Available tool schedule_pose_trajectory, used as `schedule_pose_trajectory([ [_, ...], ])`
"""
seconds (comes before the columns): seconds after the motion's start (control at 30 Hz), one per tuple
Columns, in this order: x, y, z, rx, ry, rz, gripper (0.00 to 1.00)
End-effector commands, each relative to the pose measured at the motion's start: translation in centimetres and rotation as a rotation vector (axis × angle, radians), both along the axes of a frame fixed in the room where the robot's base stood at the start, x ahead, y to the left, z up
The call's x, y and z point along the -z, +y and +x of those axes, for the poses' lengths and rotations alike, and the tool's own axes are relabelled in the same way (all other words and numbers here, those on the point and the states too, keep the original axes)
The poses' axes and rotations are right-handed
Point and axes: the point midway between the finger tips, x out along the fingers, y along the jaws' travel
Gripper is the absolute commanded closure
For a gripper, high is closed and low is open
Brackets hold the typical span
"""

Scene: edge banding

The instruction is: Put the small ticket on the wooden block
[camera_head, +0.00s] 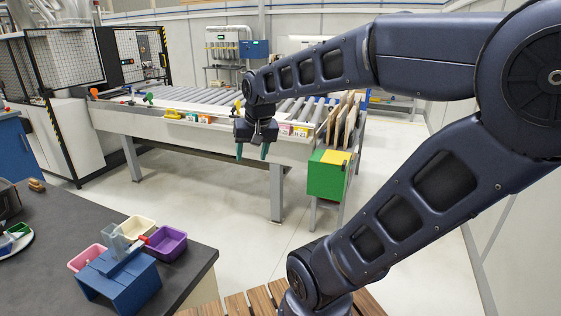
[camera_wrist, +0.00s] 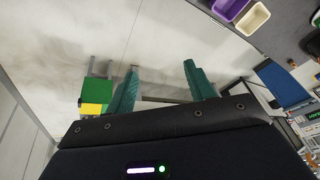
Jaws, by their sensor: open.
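My gripper (camera_head: 252,150) hangs in the air in front of the roller conveyor's near side, with its green fingers pointing down. In the wrist view my gripper (camera_wrist: 163,82) is open, with only pale floor between the fingers. Small pink and yellow cards (camera_head: 293,131) sit on the conveyor's front edge, just right of my gripper; I cannot tell which, if any, is the small ticket. A small brown item (camera_head: 36,185) lies on the dark worktop at the left; it is too small to identify as the wooden block.
The roller conveyor (camera_head: 200,134) spans the middle. A green box (camera_head: 326,177) with a yellow patch stands at its right end, below upright wooden boards (camera_head: 345,115). The dark worktop (camera_head: 50,235) carries a blue stand (camera_head: 120,280) and a purple bin (camera_head: 166,243). Open floor lies between.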

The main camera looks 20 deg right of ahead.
Motion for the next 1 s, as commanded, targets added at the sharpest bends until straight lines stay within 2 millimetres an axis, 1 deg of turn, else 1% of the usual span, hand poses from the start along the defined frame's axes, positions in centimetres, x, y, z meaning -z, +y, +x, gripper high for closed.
schedule_pose_trajectory([
  [0.03,0.1,-1.6,-1.2,-0.007,-0.016,-0.019,0.46],
  [0.1,0.4,-3.2,-2.6,-0.026,-0.029,-0.046,0.46],
  [0.2,0.8,-4.9,-4.2,-0.051,-0.042,-0.078,0.46],
  [0.3,1.1,-5.9,-5.2,-0.067,-0.049,-0.100,0.46],
  [0.47,1.3,-6.4,-5.8,-0.080,-0.051,-0.113,0.46],
  [1.0,1.3,-6.4,-5.8,-0.080,-0.051,-0.113,0.46],
])
